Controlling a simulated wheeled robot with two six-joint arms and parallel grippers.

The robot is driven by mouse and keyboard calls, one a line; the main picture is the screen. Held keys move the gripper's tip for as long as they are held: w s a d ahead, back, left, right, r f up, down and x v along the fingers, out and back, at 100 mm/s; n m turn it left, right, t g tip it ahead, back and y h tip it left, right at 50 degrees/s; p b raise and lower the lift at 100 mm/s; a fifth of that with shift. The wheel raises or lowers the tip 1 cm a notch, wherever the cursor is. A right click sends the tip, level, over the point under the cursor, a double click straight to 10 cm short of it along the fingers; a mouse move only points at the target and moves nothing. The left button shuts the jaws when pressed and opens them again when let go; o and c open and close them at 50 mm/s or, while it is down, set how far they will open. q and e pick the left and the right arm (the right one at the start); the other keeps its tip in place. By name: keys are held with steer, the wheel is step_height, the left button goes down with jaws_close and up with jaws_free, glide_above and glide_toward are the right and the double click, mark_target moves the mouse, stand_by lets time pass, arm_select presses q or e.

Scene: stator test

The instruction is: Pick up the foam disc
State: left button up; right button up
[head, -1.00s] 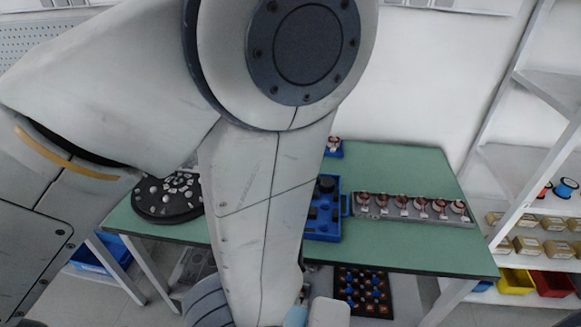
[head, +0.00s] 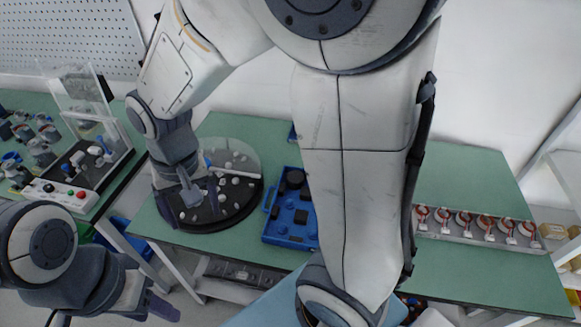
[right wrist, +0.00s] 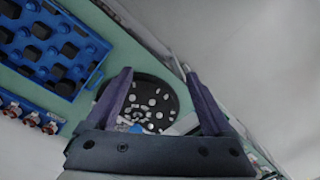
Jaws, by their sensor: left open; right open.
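A large dark round disc (head: 240,207) with several small white pieces on it lies on the green table. A small black round piece (head: 295,178) stands in the blue tray (head: 272,232) to its right. I cannot tell by look which is the foam disc. My right gripper (head: 198,196) is over the left part of the large disc, open and pointing down. In the right wrist view the large disc (right wrist: 172,92) shows between the open, empty fingers (right wrist: 158,72); contact cannot be told. My left gripper (head: 150,302) is open and empty at the lower left, away from the disc.
A clear panel (head: 236,150) curves behind the large disc. A row of red-and-white coils (head: 465,222) lies at the right. My own arm covers the table's middle. A second table (head: 12,100) with a button box (head: 62,192) stands left. A white shelf (head: 560,172) stands far right.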

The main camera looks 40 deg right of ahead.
steer(key=w+d+f+m, duration=0.4)
steer(key=w+d+m, duration=0.5)
steer(key=w+d, duration=0.2)
steer(key=m+p, duration=0.3)
steer(key=m, duration=1.2)
glide_above(295, 176)
steer(key=shift+h, duration=0.4)
step_height(295, 176, down, 18)
steer(key=shift+w+a, duration=0.1)
steer(key=shift+a, duration=0.05)
step_height(295, 176, down, 5)
steer(key=p, duration=0.3)
steer(key=shift+f, duration=0.35)
steer(key=c, duration=1)
